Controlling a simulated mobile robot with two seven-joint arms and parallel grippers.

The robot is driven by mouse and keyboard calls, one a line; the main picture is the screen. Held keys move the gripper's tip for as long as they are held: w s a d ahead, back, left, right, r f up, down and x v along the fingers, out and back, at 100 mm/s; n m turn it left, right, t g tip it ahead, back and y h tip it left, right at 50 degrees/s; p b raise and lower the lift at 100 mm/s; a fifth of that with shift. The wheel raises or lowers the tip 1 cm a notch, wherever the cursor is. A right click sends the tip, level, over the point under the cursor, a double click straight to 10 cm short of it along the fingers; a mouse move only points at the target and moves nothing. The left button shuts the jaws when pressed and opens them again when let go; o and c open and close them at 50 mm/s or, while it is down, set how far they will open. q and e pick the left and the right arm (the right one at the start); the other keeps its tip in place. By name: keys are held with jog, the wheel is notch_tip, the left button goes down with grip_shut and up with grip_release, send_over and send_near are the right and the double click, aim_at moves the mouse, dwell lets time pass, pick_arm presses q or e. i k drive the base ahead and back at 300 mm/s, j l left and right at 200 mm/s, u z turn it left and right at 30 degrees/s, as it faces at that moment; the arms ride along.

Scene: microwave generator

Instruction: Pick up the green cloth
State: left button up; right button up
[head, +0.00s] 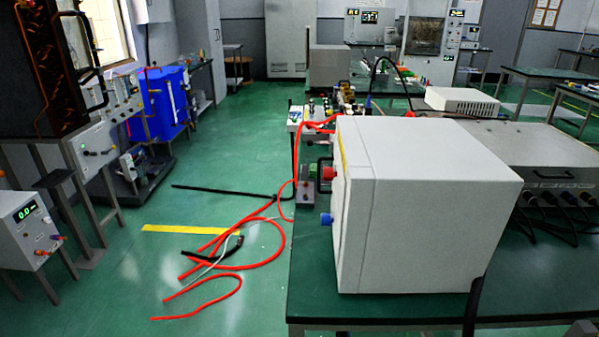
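I cannot make out a green cloth in the head view. A small green patch (316,171) shows beside a red knob (328,173) at the left side of the large white box, but it is too small to tell what it is. Neither of my grippers is in view.
The white box (430,205) stands on a green-topped bench (308,262) and hides part of it. A grey unit (550,155) with dark cables is at right. Red hoses (262,262) and a yellow strip (185,229) lie on the green floor. Equipment, including a blue cabinet (165,103), lines the left.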

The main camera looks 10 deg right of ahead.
aim_at(313, 167)
jog(key=i+j, duration=0.1)
jog(key=j, duration=0.3)
jog(key=i+j+u, duration=0.15)
jog(key=j, duration=0.25)
jog(key=i+j+u, duration=0.1)
jog(key=i+j, duration=0.15)
jog(key=j, duration=0.15)
jog(key=i+j+u, duration=0.1)
jog(key=j, duration=0.35)
jog(key=i+j+z, duration=0.15)
jog(key=i, duration=0.25)
jog(key=i+j+z, duration=0.15)
jog(key=i, duration=0.25)
jog(key=i+j+z, duration=0.15)
jog(key=i, duration=0.25)
jog(key=i+z, duration=0.45)
jog(key=i+j+z, duration=0.25)
jog(key=i+z, duration=0.2)
jog(key=i, duration=0.15)
jog(key=i+j+z, duration=0.15)
jog(key=i+z, duration=0.3)
jog(key=i+j+z, duration=0.2)
jog(key=z, duration=0.2)
jog(key=i+j+z, duration=0.3)
jog(key=z, duration=0.15)
jog(key=i+j+z, duration=0.15)
jog(key=j+z, duration=0.3)
